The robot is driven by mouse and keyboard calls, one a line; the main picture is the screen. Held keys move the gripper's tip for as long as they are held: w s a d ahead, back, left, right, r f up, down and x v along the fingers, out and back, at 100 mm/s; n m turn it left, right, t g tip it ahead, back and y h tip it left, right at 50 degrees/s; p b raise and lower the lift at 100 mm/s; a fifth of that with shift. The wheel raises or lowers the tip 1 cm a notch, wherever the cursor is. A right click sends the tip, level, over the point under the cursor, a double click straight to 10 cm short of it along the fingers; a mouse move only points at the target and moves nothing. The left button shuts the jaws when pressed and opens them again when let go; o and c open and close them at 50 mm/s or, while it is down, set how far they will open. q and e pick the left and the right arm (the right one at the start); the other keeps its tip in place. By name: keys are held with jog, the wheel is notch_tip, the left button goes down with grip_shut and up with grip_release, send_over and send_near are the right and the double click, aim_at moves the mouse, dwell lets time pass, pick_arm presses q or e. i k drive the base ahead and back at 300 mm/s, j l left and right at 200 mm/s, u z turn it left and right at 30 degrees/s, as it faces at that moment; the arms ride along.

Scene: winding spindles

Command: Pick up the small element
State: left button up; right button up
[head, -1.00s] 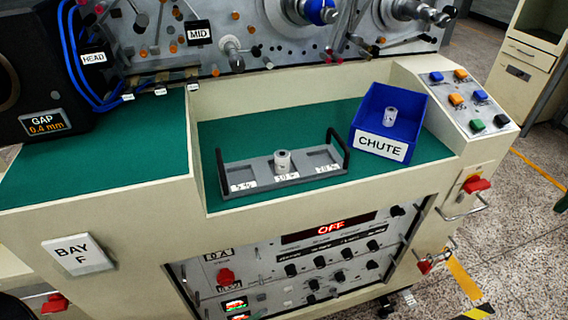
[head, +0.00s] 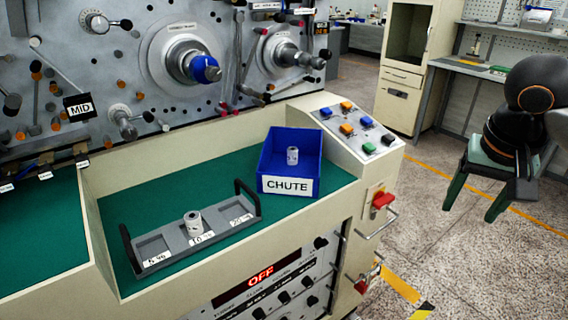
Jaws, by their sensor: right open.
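A small white cylindrical element (head: 194,224) stands upright in the middle compartment of a grey tray (head: 152,247). Another white cylinder (head: 292,155) stands in the blue bin labelled CHUTE (head: 302,187). The tray's two outer compartments look empty; its labels are too small to read surely. My right gripper (head: 471,207) is at the right of the view, over the floor, with its fingers apart, pointing down and empty. It is well to the right of the tray and bin. My left gripper is not in view.
The tray has dark upright handles at both ends (head: 247,195). The tray and bin lie on a green recessed surface (head: 215,174) with a raised cream front edge. A sloped button panel (head: 357,128) and a red knob (head: 382,200) lie between the bin and my right gripper.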

aim_at(292, 151)
jog(key=i+u, duration=0.15)
jog(key=u, duration=0.2)
jog(key=i+l+u, duration=0.15)
jog(key=u, duration=0.25)
jog(key=i+l+u, duration=0.15)
jog(key=u, duration=0.2)
